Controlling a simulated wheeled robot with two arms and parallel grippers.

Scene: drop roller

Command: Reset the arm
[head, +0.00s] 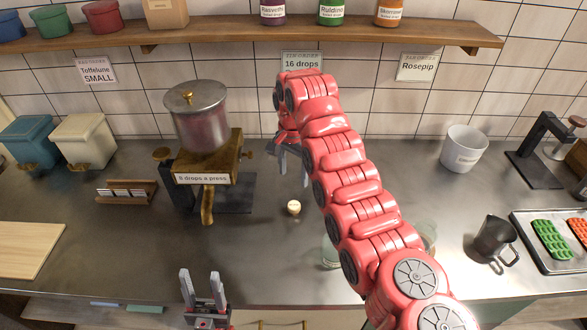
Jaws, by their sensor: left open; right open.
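My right arm (345,175) is red and reaches from the lower right across the counter toward the back wall, bent downward at its far end. Its gripper (292,172) hangs open over the counter, just right of the drop machine and apart from it. My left gripper (201,283) is open and empty at the counter's front edge, with its fingers pointing up in the picture. The drop machine has a lidded metal pot (197,118) on a brass body (212,158), a drops-per-press label and a brass handle (207,205) pointing toward me.
A small round pale-topped thing (293,207) sits on the counter. Glassware (330,252) is partly hidden behind my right arm. A dark jug (492,238), a tray of moulds (530,262) and a white bucket (464,147) stand right. A wooden board (28,248) lies left.

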